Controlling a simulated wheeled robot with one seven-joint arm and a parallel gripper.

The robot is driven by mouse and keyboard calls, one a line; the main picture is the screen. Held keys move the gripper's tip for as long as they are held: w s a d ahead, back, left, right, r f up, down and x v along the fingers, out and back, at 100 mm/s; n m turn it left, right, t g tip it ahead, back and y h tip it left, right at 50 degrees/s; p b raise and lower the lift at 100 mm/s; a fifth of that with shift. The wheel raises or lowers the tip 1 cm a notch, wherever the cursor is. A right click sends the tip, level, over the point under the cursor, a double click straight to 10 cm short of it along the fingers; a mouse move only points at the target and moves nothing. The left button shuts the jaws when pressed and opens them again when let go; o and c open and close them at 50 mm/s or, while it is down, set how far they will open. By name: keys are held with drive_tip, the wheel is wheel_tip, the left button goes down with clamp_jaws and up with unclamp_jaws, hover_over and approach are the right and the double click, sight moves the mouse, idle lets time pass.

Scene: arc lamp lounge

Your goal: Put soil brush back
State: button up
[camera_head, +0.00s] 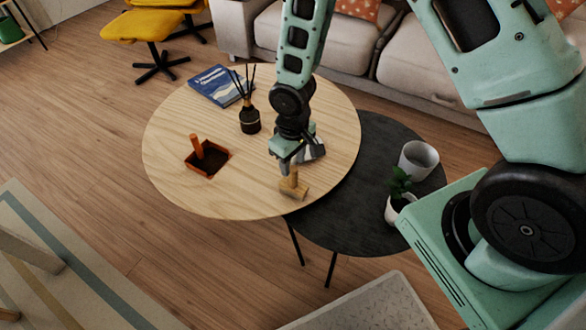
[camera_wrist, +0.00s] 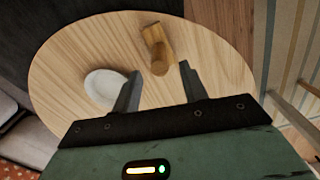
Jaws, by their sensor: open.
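The soil brush (camera_head: 294,186), a tan wooden block with a short handle, is on the round light-wood table near its front right edge. In the wrist view the brush (camera_wrist: 154,38) is just beyond the fingertips, with its handle end toward the gap between them. My gripper (camera_head: 286,163) points down right at the brush, its fingers (camera_wrist: 160,72) apart with nothing clearly between them. I cannot tell whether a finger touches the handle. A terracotta tray of dark soil (camera_head: 221,158) with an orange upright handle (camera_head: 196,146) is on the table's left.
A white dish (camera_wrist: 103,88) is beside my gripper, partly hidden in the head view. A reed diffuser (camera_head: 250,121) and blue book (camera_head: 216,86) are behind. A lower dark table (camera_head: 350,215) holds a white pot (camera_head: 418,160) and small plant (camera_head: 398,185). Bare wood lies between tray and brush.

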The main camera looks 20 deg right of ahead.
wheel_tip(320, 180, up, 6)
drive_tip(key=shift+s+a+f+p, duration=0.1)
drive_tip(key=shift+p, duration=0.4)
drive_tip(key=s+a+r+n, duration=0.1)
drive_tip(key=s+a+r, duration=0.2)
drive_tip(key=s+r, duration=0.6)
drive_tip(key=s+a+r+n, duration=0.1)
drive_tip(key=s+a+r, duration=0.2)
drive_tip(key=s+r, duration=0.7)
drive_tip(key=shift+s+r+n+y, duration=0.3)
drive_tip(key=shift+s, duration=0.25)
drive_tip(key=shift+r, duration=0.1)
wheel_tip(320, 180, up, 17)
drive_tip(key=p, duration=1.7)
